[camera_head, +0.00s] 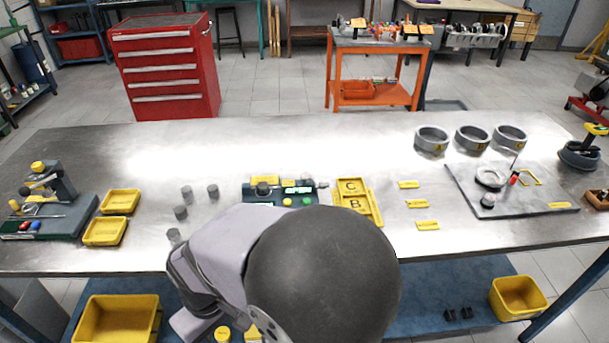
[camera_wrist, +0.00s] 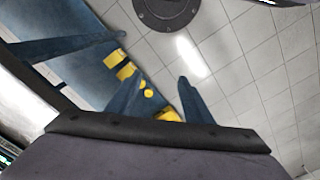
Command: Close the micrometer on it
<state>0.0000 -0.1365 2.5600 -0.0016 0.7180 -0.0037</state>
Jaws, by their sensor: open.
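The bench unit (camera_head: 285,191) at mid-table, with green displays, buttons and a dark round part at its left, looks like the micrometer. My arm partly covers its front. I cannot tell whether a piece sits between its measuring faces. Several small grey cylinders (camera_head: 187,192) stand on the table left of it. My gripper (camera_wrist: 160,82) shows in the wrist view as two dark fingers spread apart, with nothing seen between them but floor and yellow things farther off. It points away from the tabletop, and the micrometer is not in the wrist view. In the head view my gripper is hidden.
A yellow tray marked C and B (camera_head: 357,202) stands right of the micrometer. Two yellow bins (camera_head: 121,201) are at left, beside a grey-based fixture (camera_head: 48,215). Grey rings (camera_head: 431,140) and a plate (camera_head: 520,198) with parts lie right. The table's back middle is clear.

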